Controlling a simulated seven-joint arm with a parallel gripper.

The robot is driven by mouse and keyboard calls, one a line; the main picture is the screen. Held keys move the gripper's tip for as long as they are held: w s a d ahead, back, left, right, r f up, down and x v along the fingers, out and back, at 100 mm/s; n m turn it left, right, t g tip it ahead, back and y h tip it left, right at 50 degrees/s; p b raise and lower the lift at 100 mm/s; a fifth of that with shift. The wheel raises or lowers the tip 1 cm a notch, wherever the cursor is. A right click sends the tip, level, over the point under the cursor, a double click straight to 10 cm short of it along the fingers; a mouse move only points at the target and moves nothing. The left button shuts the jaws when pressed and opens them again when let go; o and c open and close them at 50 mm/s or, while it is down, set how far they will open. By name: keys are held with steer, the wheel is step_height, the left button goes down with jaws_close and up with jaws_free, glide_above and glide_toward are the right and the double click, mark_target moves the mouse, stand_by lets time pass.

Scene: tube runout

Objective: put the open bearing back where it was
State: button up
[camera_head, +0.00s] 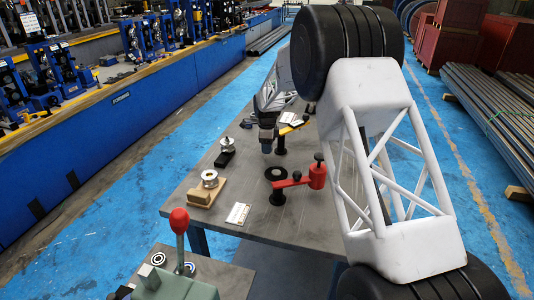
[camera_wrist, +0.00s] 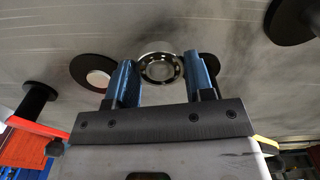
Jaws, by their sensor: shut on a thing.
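In the wrist view an open bearing (camera_wrist: 160,68), a steel ring with its balls showing, is held between the two blue fingers of my gripper (camera_wrist: 161,82). The gripper is shut on it. In the head view my gripper (camera_head: 266,143) points down above the grey table (camera_head: 190,200); the bearing cannot be made out there. A black disc with a pale centre (camera_head: 276,173) lies just in front of the gripper, and a disc like it shows left of the fingers in the wrist view (camera_wrist: 95,72). Another black disc (camera_wrist: 209,65) is partly hidden behind the right finger.
A red arm on black posts (camera_head: 300,180) stands beside the pale-centred disc. A yellow arm (camera_head: 291,129) is behind the gripper. A wooden block (camera_head: 206,192) and a black block (camera_head: 224,158) bear silver parts at left. A white card (camera_head: 238,213) lies at the front.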

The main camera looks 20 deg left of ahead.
mark_target(267, 158)
steer(key=shift+f, duration=1.75)
steer(key=shift+f, duration=0.1)
steer(key=o, duration=1)
steer(key=shift+c, duration=0.2)
step_height(267, 158, up, 12)
steer(key=shift+r, duration=0.1)
